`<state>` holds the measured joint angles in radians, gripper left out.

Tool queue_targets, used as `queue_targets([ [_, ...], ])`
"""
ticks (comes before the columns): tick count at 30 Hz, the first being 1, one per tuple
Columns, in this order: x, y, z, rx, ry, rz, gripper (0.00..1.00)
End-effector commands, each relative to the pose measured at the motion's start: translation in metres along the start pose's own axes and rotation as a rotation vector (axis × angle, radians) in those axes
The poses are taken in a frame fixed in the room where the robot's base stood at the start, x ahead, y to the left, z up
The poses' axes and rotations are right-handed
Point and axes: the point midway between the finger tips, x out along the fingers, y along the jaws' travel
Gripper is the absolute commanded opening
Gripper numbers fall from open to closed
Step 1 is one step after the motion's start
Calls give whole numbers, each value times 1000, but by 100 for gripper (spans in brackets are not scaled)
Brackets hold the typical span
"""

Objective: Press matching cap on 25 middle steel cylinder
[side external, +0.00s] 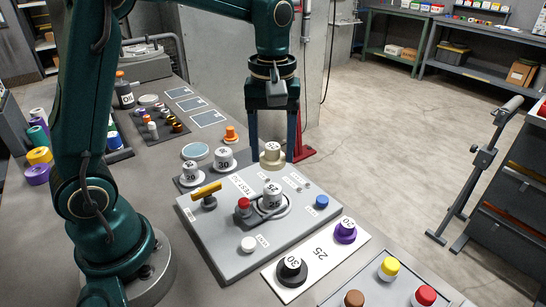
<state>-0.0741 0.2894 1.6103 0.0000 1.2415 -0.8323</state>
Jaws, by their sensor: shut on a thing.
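My gripper (272,150) points down with a beige cap (272,158) between its fingertips; the number on the cap is too small to read surely. The cap is in the air behind the steel cylinder marked 25 (272,199), as seen here. That cylinder stands upright in a round seat on the grey test panel (225,257). Two other steel cylinders, marked 20 (190,173) and 30 (223,160), stand behind the panel's left side. A white card (333,262) holds a black cap marked 30 (291,270) and a purple cap (345,231); its 25 place is empty.
An orange part (231,134) stands behind the cylinders. A tray with coloured buttons (388,268) lies at front right.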

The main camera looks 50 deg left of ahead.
Motion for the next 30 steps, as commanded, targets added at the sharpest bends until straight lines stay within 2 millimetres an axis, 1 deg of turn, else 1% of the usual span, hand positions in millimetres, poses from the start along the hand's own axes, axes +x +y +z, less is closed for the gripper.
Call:
queue_targets([
  [9,31,0,1,1,-3,-3,7],
  [15,46,0,1,1,-2,-2,7],
  [21,54,0,1,1,-1,-1,7],
  [30,55,0,1,1,0,0,7],
])
